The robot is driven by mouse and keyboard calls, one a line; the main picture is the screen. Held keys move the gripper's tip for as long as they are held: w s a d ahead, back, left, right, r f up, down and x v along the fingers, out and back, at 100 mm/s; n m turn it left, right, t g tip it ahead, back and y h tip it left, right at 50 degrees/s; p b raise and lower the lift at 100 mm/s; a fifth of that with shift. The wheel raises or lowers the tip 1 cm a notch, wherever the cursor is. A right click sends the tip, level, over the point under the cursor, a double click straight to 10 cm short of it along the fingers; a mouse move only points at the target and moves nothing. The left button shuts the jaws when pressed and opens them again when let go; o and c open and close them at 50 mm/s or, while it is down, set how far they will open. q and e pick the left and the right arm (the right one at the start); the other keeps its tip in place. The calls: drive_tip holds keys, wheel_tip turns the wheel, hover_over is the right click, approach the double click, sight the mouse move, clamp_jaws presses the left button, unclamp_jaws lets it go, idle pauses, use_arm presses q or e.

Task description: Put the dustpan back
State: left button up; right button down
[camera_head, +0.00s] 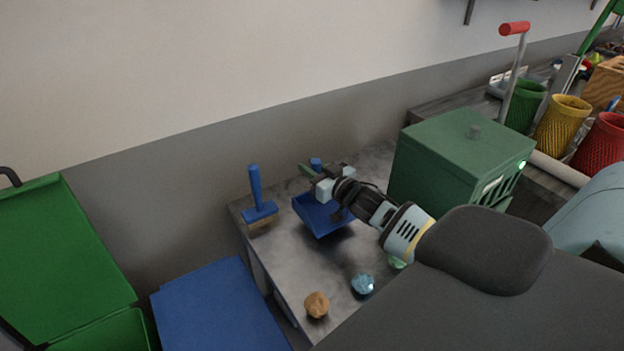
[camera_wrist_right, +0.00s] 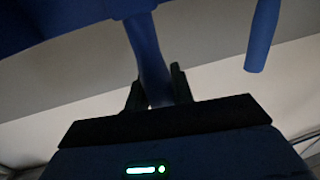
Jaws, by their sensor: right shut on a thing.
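The blue dustpan (camera_head: 318,218) is at the middle of the grey table in the head view, its pan below my right gripper (camera_head: 318,178). My right gripper is shut on the dustpan's handle. In the right wrist view the blue handle (camera_wrist_right: 148,55) runs between the two dark fingers (camera_wrist_right: 157,92), and the pan shows dark at the top left. I cannot tell whether the pan touches the table. A blue hand brush (camera_head: 257,195) stands upright on its bristles left of the dustpan; its handle also shows in the right wrist view (camera_wrist_right: 263,35). My left gripper is not in view.
Crumpled brown (camera_head: 317,304) and light-blue (camera_head: 363,284) balls lie near the table's front. A green box (camera_head: 460,158) with a red-handled lever stands right. Green (camera_head: 85,265) and blue (camera_head: 218,310) bins are at lower left. The wall is close behind the table (camera_head: 290,262).

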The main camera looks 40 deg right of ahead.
drive_tip(key=shift+f, duration=1.75)
drive_tip(key=shift+f+b, duration=0.2)
drive_tip(key=shift+b, duration=0.1)
drive_tip(key=c, duration=1.2)
unclamp_jaws()
drive_tip(key=s, duration=1.2)
drive_tip(key=shift+d+r, duration=0.2)
drive_tip(key=shift+d, duration=0.1)
